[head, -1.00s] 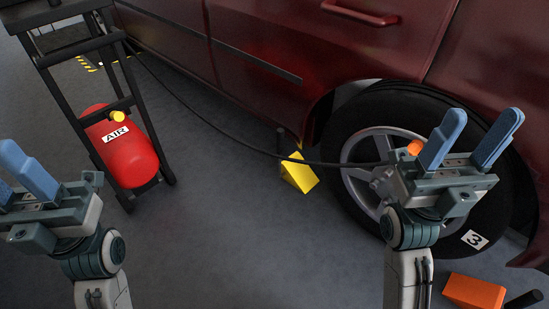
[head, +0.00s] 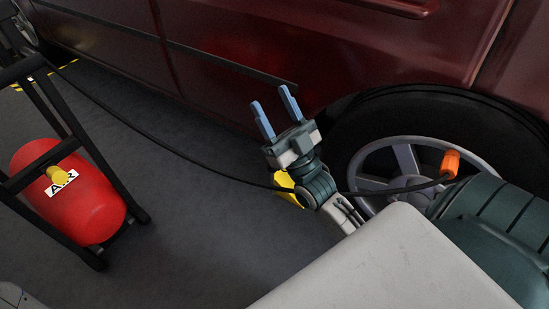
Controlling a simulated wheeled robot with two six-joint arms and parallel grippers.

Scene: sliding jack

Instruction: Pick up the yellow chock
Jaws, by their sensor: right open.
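The yellow chock (head: 284,185) is on the floor by the left side of the car's wheel. Most of it is hidden behind my right gripper's wrist; only a yellow part shows. My right gripper (head: 276,112) is open and empty, its two blue fingers pointing up and away in front of the dark red car's lower side. The fingers appear beyond the chock in the picture and are not around it. My left gripper is out of view.
A black hose (head: 190,163) runs across to an orange fitting (head: 450,163) at the wheel (head: 385,165). The red car (head: 330,50) fills the back. A red air tank (head: 75,190) in a black frame stands at left.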

